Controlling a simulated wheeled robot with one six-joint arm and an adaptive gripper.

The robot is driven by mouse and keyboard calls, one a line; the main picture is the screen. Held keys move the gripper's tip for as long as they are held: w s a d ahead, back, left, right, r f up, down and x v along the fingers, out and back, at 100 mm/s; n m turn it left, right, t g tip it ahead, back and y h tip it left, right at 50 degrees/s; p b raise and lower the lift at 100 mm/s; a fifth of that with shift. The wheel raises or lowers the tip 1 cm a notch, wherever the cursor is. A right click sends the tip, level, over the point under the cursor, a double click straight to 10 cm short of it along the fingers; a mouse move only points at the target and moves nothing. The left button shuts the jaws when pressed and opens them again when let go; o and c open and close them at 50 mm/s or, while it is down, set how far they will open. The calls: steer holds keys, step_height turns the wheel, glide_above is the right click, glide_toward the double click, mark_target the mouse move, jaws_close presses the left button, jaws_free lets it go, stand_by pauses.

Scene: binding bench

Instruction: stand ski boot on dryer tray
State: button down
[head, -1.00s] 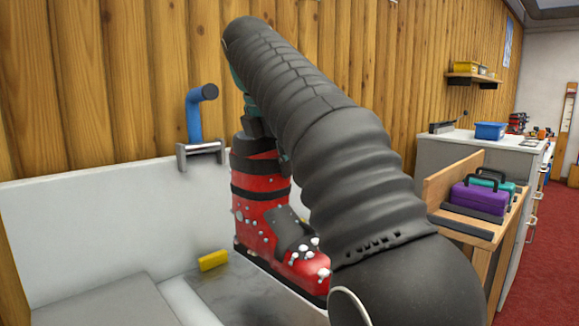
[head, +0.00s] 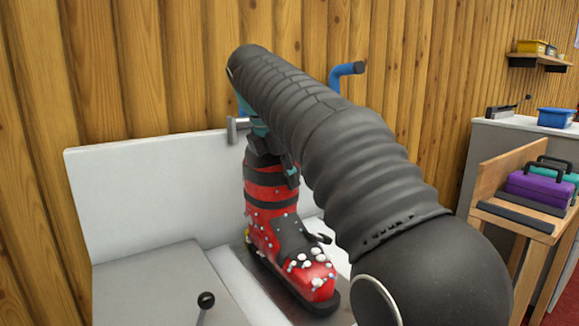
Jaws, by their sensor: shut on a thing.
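The ski boot (head: 266,217) is red with black bands and a dark buckle area, speckled with white blobs, mostly at the toe. It is upright with its toe toward the lower right. My gripper (head: 272,150) is shut on the boot's upper cuff; my arm hides much of it. The boot's dark sole is over or on a dark grey tray surface (head: 290,308) in the white bench unit. I cannot tell whether the sole touches it.
A white back panel (head: 150,190) and grey slab (head: 145,280) lie left of the boot. A black-knobbed lever (head: 206,300) stands in front. A blue pipe (head: 345,72) rises behind my arm. A wooden stand with a purple case (head: 540,188) is at right.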

steer(key=shift+f, duration=0.35)
steer(key=c, duration=1.1)
jaws_free()
steer(key=shift+f, duration=0.1)
steer(key=shift+p+v, duration=0.65)
steer(key=shift+v, duration=3.15)
